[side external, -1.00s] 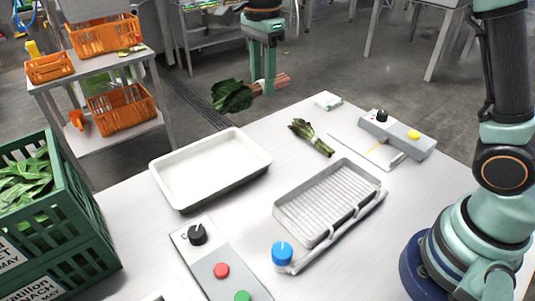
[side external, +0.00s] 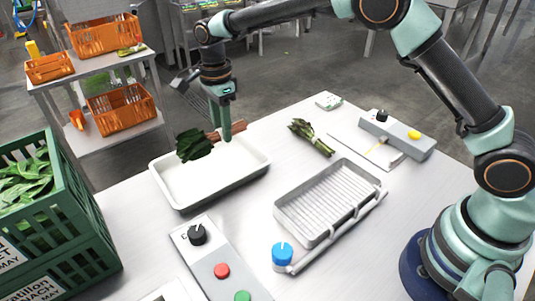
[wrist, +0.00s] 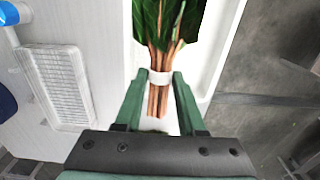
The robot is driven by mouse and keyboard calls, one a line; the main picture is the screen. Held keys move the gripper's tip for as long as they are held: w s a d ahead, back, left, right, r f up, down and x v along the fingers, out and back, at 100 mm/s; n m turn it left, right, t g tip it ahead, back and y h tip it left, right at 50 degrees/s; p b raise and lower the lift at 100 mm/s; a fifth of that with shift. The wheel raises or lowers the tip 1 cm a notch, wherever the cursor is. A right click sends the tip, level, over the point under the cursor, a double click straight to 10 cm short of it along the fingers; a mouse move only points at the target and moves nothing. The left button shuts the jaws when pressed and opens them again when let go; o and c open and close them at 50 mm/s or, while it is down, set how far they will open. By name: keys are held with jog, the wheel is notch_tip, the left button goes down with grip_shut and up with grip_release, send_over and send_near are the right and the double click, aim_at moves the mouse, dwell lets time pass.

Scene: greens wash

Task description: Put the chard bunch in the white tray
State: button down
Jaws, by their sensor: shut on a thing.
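The chard bunch (side external: 194,145) has dark green leaves and reddish-brown stems tied with a pale band. My gripper (side external: 226,138) is shut on its stems and holds it over the back part of the white tray (side external: 180,189). In the wrist view the chard bunch (wrist: 165,30) lies between the two green fingers of my gripper (wrist: 160,80), with its leaves pointing away from the gripper. The tray's white floor (wrist: 208,60) shows beneath. I cannot tell the exact height of the bunch above the tray.
A ribbed metal tray (side external: 325,205) with a blue knob (side external: 282,252) sits right of the white tray. Another green bunch (side external: 312,138) lies behind it. A green crate of leaves (side external: 60,225) stands at left. A control box (side external: 215,262) is in front.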

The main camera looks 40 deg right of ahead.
aim_at(228, 173)
notch_tip(228, 173, down, 11)
jog(key=shift+r, duration=0.1)
dwell(0.4)
jog(key=shift+f, duration=0.2)
jog(key=c, duration=0.5)
grip_release()
